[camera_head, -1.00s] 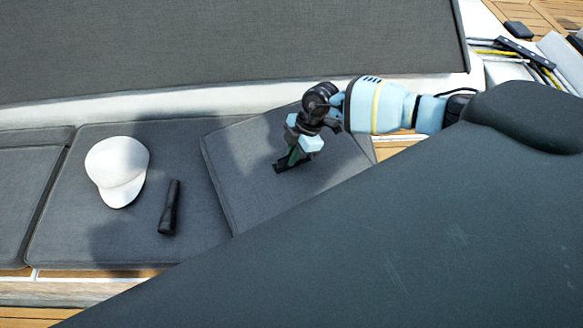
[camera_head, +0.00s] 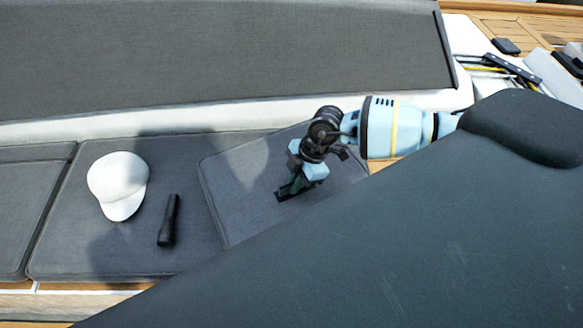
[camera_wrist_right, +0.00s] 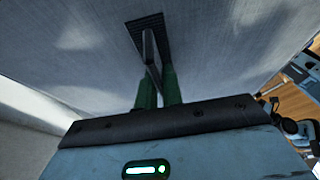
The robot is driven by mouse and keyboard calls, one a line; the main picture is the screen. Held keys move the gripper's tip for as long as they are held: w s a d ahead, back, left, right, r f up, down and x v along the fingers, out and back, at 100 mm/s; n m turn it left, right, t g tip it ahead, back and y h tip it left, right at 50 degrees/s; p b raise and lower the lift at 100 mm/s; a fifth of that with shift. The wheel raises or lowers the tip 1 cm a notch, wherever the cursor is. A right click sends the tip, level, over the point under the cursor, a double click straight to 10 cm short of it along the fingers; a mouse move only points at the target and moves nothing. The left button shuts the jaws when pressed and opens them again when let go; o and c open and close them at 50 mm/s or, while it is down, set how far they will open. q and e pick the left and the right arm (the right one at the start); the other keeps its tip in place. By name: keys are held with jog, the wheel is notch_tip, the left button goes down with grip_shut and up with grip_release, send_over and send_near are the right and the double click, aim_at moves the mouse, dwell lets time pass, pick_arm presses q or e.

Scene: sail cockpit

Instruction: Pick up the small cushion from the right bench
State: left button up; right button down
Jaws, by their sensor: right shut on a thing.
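The small grey cushion (camera_head: 238,185) is at the right end of the visible bench, set at an angle to the long bench pads. My right gripper (camera_head: 287,192) is over its middle and shut on the cushion fabric. In the right wrist view the fingers (camera_wrist_right: 150,42) press into the grey cloth of the cushion (camera_wrist_right: 225,45), which fills most of the picture. The cushion's lower right part is hidden in the head view, and I cannot tell whether it is clear of the bench. My left gripper is not in view.
A white cap (camera_head: 118,184) and a black flashlight (camera_head: 169,220) lie on the bench pad (camera_head: 75,245) left of the cushion. A raised grey backrest panel (camera_head: 200,60) runs behind the bench. Ropes and dark fittings (camera_head: 505,68) lie at the upper right.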

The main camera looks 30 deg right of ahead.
jog(key=s, duration=0.2)
jog(key=s+a, duration=0.1)
jog(key=s, duration=0.2)
jog(key=s+a+r+p, duration=0.1)
jog(key=s, duration=0.2)
jog(key=shift+s, duration=0.15)
